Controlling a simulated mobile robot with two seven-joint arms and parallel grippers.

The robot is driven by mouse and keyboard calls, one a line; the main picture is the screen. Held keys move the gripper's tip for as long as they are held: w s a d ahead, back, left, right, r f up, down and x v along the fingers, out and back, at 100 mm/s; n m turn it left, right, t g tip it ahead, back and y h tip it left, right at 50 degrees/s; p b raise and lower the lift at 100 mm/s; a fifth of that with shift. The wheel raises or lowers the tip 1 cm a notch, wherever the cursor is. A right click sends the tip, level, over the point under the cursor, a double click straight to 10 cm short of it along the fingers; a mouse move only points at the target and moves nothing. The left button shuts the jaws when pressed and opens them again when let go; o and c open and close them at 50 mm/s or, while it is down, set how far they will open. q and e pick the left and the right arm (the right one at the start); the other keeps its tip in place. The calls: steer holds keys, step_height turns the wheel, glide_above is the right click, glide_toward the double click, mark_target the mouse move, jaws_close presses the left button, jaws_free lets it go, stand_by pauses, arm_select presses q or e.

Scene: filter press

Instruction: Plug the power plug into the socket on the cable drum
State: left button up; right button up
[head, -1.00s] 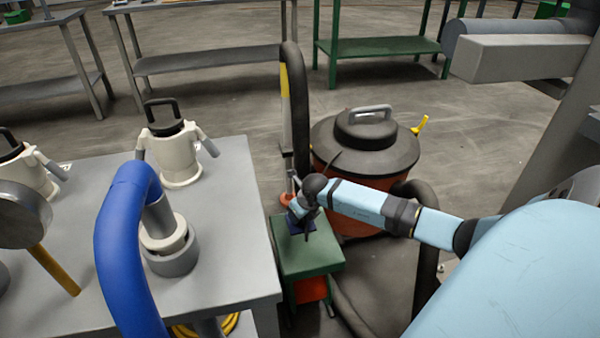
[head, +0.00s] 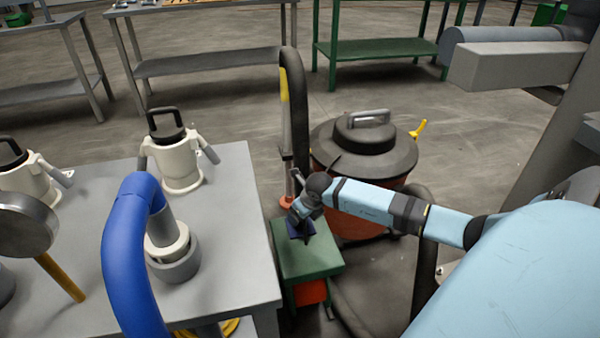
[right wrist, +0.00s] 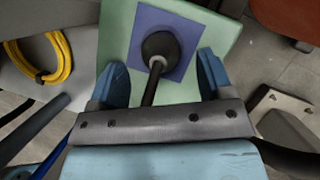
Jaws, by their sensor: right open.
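A black plug (right wrist: 160,45) with a rounded body stands on a dark blue square pad (right wrist: 183,28), which lies on a small green stand (head: 318,258). My right gripper (right wrist: 162,66) is open, with one blue finger on each side of the plug; I cannot tell whether either touches it. A dark stem or cable runs from the plug back toward the gripper's palm. In the head view my right gripper (head: 302,218) is over the stand and hides most of the plug. I cannot identify a cable drum or socket. My left gripper is out of view.
A grey table (head: 230,220) at left carries white pots (head: 178,165) and a blue hose (head: 128,230). A yellow coil (right wrist: 60,60) lies beneath it. An orange vacuum with a dark lid (head: 365,148) stands behind my right arm.

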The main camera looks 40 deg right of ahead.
arm_select(q)
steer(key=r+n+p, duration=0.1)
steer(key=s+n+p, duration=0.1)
steer(key=p, duration=0.1)
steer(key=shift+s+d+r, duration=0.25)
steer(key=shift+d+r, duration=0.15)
arm_select(e)
steer(key=v, duration=1)
